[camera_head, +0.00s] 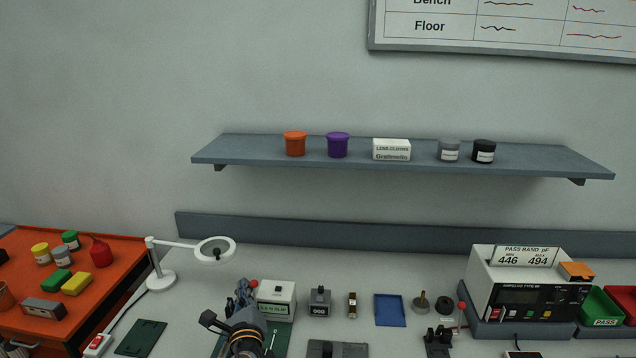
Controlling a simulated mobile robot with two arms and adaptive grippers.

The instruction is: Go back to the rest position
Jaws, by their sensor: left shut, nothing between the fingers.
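My left gripper (243,291) is in the lower part of the head view, left of centre, with my dark wrist below it. Its fingers are shut and hold nothing. It is just left of a pale box with a green display (276,301) and partly above a green mat (279,338). I cannot tell its exact height above the bench. My right gripper is not in view.
A white lamp (215,249) and an orange cart (105,258) with small containers are on the left. Small fixtures and a blue tray (389,310) sit mid-bench. A meter (520,285) and a green bin (601,308) stand at right. A shelf (270,148) is on the wall.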

